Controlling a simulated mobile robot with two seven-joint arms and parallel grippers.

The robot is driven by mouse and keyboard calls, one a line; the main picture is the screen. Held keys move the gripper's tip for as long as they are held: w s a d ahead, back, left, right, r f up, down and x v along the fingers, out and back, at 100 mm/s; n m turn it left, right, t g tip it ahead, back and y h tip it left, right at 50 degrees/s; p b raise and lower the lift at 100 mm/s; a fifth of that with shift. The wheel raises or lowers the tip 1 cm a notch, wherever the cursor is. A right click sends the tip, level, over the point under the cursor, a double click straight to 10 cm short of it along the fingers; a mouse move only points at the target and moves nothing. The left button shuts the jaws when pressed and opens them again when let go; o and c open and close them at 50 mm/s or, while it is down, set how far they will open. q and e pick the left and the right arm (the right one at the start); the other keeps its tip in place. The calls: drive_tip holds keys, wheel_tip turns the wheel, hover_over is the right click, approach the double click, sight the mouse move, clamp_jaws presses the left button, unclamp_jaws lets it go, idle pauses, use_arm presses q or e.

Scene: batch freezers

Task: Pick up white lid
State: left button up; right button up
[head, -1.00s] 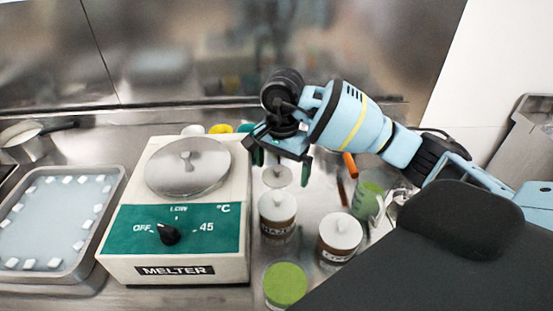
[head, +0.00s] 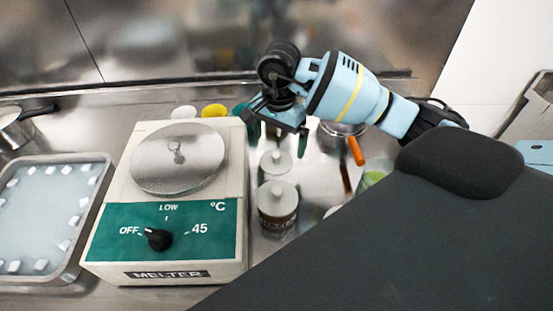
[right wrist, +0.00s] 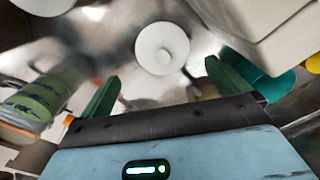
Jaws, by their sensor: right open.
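A round white lid (head: 276,160) with a small knob lies to the right of the melter in the head view. Nearer to me, a second white lid (head: 278,193) sits on a brown-labelled jar (head: 276,220). My right gripper (head: 277,138) is open and empty, pointing down just behind and above the farther white lid. In the right wrist view a white lid (right wrist: 162,48) shows beyond and between the two green fingertips (right wrist: 162,73), apart from both. I cannot tell the exact height gap. My left gripper is not in view.
The melter (head: 165,262), with a metal cover (head: 178,158), stands close left of the lids. A tray (head: 72,262) of white cubes is farther left. Yellow and green items stand behind the melter. A green cup (right wrist: 40,98) is on the right wrist view's left.

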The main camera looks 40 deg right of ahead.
sight(276, 154)
drive_tip(key=shift+w+a+f+p, duration=0.1)
drive_tip(key=shift+a+f+p, duration=0.05)
drive_tip(key=shift+f, duration=1)
drive_tip(key=shift+w+a+f+p, duration=0.1)
drive_tip(key=shift+f+p, duration=0.05)
drive_tip(key=shift+f, duration=1.35)
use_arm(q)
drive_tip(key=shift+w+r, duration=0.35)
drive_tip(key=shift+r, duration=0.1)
use_arm(e)
drive_tip(key=shift+s, duration=0.1)
clamp_jaws()
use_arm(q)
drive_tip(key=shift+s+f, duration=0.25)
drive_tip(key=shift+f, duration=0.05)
use_arm(e)
wheel_tip(276, 154, up, 10)
